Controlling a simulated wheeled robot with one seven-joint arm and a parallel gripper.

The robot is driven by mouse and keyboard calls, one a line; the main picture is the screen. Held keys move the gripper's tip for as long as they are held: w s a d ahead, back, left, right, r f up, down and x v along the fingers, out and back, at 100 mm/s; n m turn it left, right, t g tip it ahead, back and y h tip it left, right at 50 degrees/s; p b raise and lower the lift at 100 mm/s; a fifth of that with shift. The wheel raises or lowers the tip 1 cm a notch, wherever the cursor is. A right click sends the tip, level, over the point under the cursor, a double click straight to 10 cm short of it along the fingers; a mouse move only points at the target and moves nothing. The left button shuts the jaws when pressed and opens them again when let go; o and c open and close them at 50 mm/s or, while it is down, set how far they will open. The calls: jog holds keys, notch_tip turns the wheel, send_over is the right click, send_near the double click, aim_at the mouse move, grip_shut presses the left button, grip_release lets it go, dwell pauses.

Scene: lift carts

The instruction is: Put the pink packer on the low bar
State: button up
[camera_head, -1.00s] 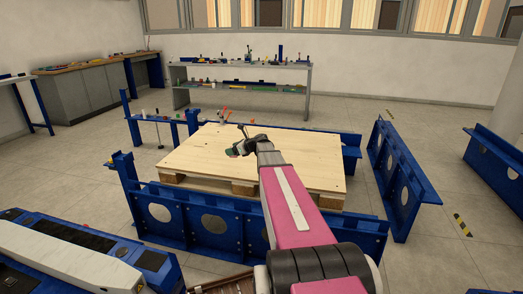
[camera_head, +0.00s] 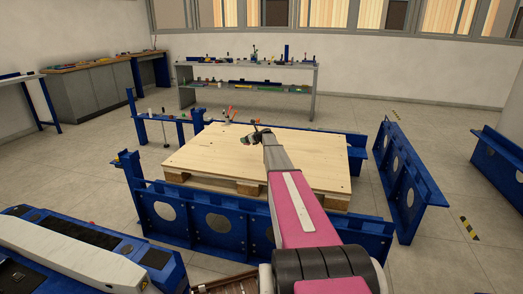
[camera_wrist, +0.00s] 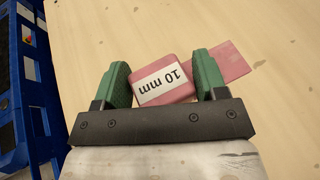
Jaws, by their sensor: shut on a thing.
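The pink packer (camera_wrist: 166,92) shows in the wrist view with a white "10 mm" label. It sits between the two green fingers of my gripper (camera_wrist: 162,62), which is shut on it. Part of it is hidden behind the right finger, and a flat pink end comes out beyond that finger. In the head view my gripper (camera_head: 252,138) is over the far left part of the wooden pallet top; the packer is too small to make out there. A low blue bar (camera_head: 172,121) with small items on it stands behind the pallet's left side. I cannot tell whether it is the low bar.
The pallet (camera_head: 310,160) has a clear pale top. Blue beams with round holes stand in front (camera_head: 217,222) and to the right (camera_head: 405,170). A grey shelf (camera_head: 313,85) with small items is behind. Blue posts rise at the left.

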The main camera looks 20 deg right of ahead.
aim_at(260, 154)
jog(key=w+d+f, duration=0.1)
jog(key=d+f, duration=0.1)
jog(key=d, duration=0.1)
jog(key=w+d+f, duration=0.1)
jog(key=d+f, duration=0.1)
jog(key=d, duration=0.1)
jog(key=d+f, duration=0.2)
jog(key=d, duration=0.1)
jog(key=shift+w+d, duration=0.4)
jog(key=shift+f, duration=2.05)
jog(key=shift+f, duration=0.1)
jog(key=o, duration=1)
jog(key=shift+c, duration=0.2)
jog(key=shift+s, duration=0.1)
